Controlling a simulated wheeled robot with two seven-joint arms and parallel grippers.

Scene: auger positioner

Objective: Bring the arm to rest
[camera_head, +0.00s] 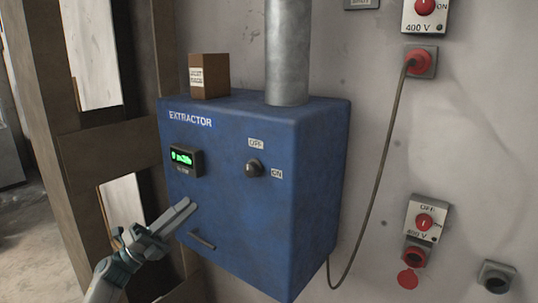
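My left gripper (186,211) is in front of the lower left part of the blue extractor box (300,190), below its display. Its two fingers lie close together with no clear gap and nothing visible between them. I cannot tell whether the fingertips touch the box. A dark slot or handle (201,241) is on the box just below the fingers. My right gripper is not in view.
The box carries a green lit display (182,160), a black OFF/ON knob (254,168), a metal pipe (287,55) and a brown block (209,77). A cable runs from a red plug (420,62). A wooden frame (105,145) stands at left.

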